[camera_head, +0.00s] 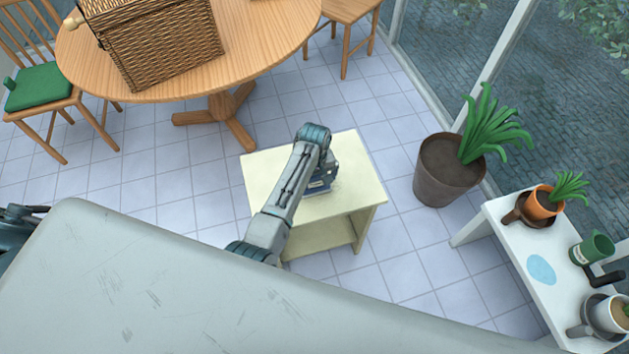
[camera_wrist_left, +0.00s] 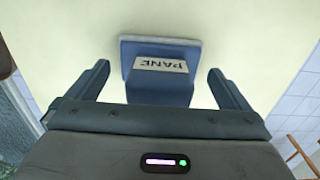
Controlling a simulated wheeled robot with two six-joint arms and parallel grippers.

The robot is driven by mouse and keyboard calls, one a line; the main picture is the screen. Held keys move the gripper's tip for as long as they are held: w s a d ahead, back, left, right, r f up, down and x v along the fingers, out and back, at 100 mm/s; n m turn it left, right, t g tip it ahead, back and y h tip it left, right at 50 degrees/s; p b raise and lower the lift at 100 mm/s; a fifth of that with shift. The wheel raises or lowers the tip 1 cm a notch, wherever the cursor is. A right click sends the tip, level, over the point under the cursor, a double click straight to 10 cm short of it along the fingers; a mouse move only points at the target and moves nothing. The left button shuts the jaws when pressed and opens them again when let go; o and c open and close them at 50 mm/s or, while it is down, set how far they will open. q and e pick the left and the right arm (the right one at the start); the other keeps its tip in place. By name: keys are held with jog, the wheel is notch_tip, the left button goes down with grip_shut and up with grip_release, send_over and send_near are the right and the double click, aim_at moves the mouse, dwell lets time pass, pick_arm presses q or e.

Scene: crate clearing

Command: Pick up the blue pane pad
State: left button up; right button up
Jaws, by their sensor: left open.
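The blue pane pad (camera_wrist_left: 160,88) lies on the cream side table (camera_head: 263,173), with a pale layer along its far edge and a label reading PANE, upside down in the left wrist view. In the head view a bit of the pad (camera_head: 319,184) shows below my left gripper, mostly hidden by it. My left gripper (camera_wrist_left: 158,70) is open, one finger on each side of the pad, with a gap on both sides. I cannot tell how far above the tabletop the fingertips are. My right gripper is not in view.
A round wooden table (camera_head: 255,40) with a wicker basket (camera_head: 160,45) stands behind. A large potted plant (camera_head: 446,172) is to the right. A white bench (camera_head: 508,240) holds pots and a green mug (camera_head: 592,249). Tiled floor is clear between them.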

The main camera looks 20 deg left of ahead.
pick_arm(q)
jog(key=shift+f, duration=0.85)
jog(key=c, duration=0.8)
jog(key=shift+o, duration=0.2)
jog(key=shift+r, duration=0.2)
jog(key=shift+r+p, duration=0.45)
jog(key=shift+p, duration=0.25)
notch_tip(320, 180, up, 3)
jog(key=p, duration=0.3)
jog(key=shift+p, duration=0.35)
jog(key=s+d+p, duration=0.2)
jog(key=s+p, duration=1.1)
jog(key=s, duration=0.2)
jog(key=shift+s+d+r, duration=0.25)
jog(key=shift+s+r, duration=0.1)
jog(key=shift+r, duration=0.1)
